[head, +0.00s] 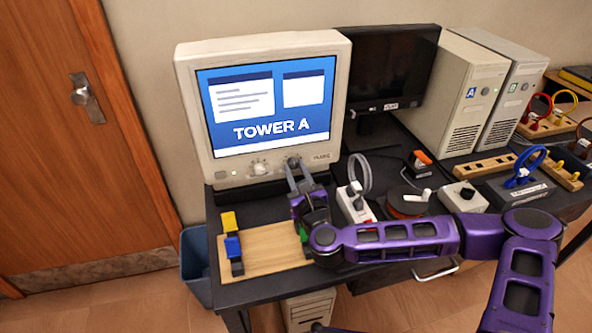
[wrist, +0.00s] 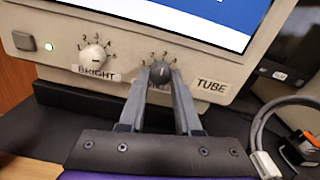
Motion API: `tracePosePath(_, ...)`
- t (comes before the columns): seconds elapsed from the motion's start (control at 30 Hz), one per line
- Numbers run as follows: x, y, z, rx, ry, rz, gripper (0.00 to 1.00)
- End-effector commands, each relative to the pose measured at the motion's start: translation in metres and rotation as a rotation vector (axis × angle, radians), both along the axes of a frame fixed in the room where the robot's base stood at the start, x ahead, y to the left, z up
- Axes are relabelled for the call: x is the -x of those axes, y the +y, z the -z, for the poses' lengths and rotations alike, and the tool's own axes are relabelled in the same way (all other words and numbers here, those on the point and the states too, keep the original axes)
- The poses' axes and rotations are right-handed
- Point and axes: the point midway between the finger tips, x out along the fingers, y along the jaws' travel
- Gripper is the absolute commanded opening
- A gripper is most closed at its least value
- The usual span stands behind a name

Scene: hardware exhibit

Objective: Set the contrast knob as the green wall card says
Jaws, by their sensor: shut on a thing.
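The dark contrast knob (wrist: 160,72) sits on the front of the beige tube monitor (head: 335,100), right of the white BRIGHT knob (wrist: 92,57). My gripper (wrist: 161,76) is shut on the contrast knob, one finger on each side. In the head view my gripper (head: 293,165) reaches up to the monitor's lower front edge. Some scale numbers show above the knob, but the label below it is mostly hidden by the fingers. The knob's exact setting cannot be read. The green wall card is in neither view.
The monitor screen reads TOWER A. A small button (wrist: 24,41) and a lit green light are at its lower left. A wooden board (head: 265,250) with colored switches lies in front. A gray cable (head: 362,175), a dark flat monitor (head: 392,65) and two towers stand to the right.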

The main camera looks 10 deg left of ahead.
Motion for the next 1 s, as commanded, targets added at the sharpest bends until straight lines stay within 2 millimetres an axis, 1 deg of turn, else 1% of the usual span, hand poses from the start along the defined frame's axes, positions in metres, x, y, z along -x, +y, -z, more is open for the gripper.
tracePosePath(0.17, -0.0001, 0.0003, -0.0004, 0.01, -0.006, -0.001, 0.0)
tracePosePath(0.37, -0.0003, 0.0, -0.0009, 0.075, -0.037, 0.0, 0.0)
tracePosePath(1.0, -0.0009, -0.0001, -0.0016, 0.497, -0.242, 0.0, 0.0)
